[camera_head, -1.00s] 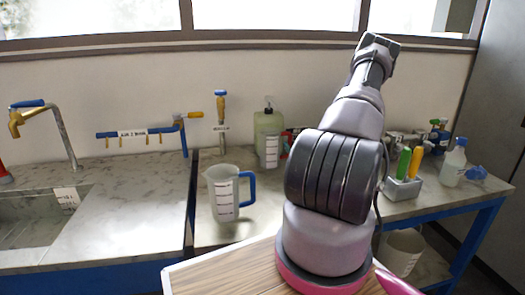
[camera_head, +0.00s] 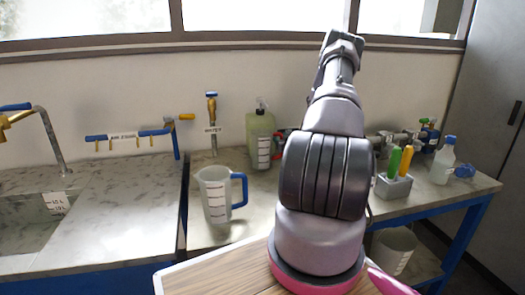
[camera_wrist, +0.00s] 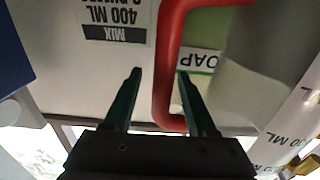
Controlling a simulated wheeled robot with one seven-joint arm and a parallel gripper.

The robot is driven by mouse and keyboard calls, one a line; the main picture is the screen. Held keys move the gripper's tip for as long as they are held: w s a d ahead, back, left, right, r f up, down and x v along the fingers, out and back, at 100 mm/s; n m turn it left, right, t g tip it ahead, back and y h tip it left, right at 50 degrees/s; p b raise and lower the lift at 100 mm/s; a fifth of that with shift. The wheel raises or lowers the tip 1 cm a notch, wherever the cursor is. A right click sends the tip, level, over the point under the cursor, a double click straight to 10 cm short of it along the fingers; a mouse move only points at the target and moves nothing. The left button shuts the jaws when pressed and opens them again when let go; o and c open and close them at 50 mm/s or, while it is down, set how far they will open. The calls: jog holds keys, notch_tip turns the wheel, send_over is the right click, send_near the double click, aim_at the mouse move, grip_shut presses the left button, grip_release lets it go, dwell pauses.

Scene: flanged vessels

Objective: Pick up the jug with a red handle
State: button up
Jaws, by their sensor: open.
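The jug's red handle (camera_wrist: 165,70) fills the middle of the wrist view as a curved bar. It passes between the two fingers of my gripper (camera_wrist: 162,85), which are open and apart on either side of it. A grey, see-through surface (camera_wrist: 245,75) to the right of the handle appears to be the jug's body. In the head view, a bit of red (camera_head: 279,138) shows beside my arm, next to the soap bottle. My arm hides most of the jug and my gripper there.
A jug with a blue handle (camera_head: 217,196) stands at the counter's front. A greenish soap bottle (camera_head: 259,137) is behind. A sink (camera_head: 35,218) is at left.

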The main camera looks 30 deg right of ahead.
grip_shut()
jog(key=shift+r, duration=0.1)
